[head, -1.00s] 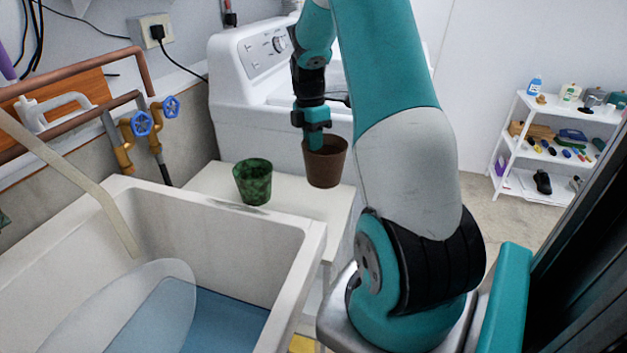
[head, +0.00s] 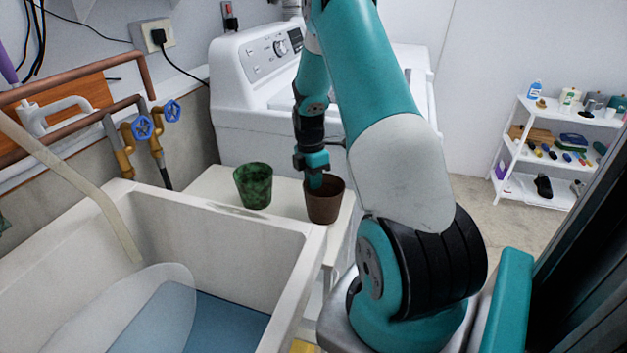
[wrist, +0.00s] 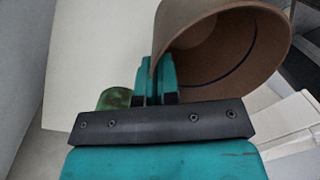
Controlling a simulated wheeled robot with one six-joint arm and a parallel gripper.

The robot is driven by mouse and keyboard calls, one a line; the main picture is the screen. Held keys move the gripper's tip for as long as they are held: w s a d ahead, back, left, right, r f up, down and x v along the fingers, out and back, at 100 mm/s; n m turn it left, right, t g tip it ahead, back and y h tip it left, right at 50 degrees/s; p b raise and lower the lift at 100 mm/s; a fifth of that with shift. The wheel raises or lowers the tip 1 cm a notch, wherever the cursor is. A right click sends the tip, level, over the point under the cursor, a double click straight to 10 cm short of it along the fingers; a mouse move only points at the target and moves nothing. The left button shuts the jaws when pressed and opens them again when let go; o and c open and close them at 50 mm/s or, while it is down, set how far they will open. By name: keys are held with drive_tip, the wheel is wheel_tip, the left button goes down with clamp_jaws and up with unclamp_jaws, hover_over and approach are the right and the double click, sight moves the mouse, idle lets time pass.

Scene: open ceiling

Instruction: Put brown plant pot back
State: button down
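The brown plant pot (head: 325,204) is upright over the front right part of the small white table (head: 213,187), close to the sink's corner. I cannot tell whether its base touches the table. My gripper (head: 314,181) reaches down from above and is shut on the pot's rim, at its left side in the head view. In the wrist view my gripper (wrist: 155,85) has its two teal fingers close together at the wall of the brown plant pot (wrist: 225,50), whose open inside shows. The fingertips are partly hidden by the pot.
A green mottled pot (head: 253,186) stands on the table to the left; it also shows in the wrist view (wrist: 115,98). The sink (head: 275,240) lies in front. A white washing machine (head: 255,120) stands behind. A filled shelf (head: 550,150) is at far right.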

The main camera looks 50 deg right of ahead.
drive_tip(key=c, duration=1.4)
unclamp_jaws()
drive_tip(key=shift+f, duration=0.1)
drive_tip(key=shift+o, duration=0.2)
wheel_tip(320, 180, up, 12)
drive_tip(key=w, duration=0.2)
drive_tip(key=w+a+r+m+t, duration=0.1)
drive_tip(key=a+r, duration=0.2)
drive_tip(key=a, duration=0.5)
drive_tip(key=w+a+r, duration=0.1)
drive_tip(key=a+r, duration=0.2)
drive_tip(key=a, duration=0.5)
drive_tip(key=s+a+r+m+y, duration=0.1)
drive_tip(key=s+a, duration=0.2)
drive_tip(key=a, duration=0.4)
drive_tip(key=s+a+r+m+t, duration=0.1)
drive_tip(key=s+a+r, duration=0.1)
drive_tip(key=s+a, duration=0.3)
drive_tip(key=s+a+r+m+y, duration=0.1)
drive_tip(key=s+a, duration=0.1)
drive_tip(key=a, duration=0.6)
drive_tip(key=s+a+m+y, duration=0.1)
drive_tip(key=s+a+m, duration=0.1)
drive_tip(key=s+a, duration=0.5)
drive_tip(key=s, duration=0.3)
drive_tip(key=shift+s+r+g+y, duration=0.25)
drive_tip(key=shift+s+g+y, duration=0.05)
drive_tip(key=shift+s, duration=0.1)
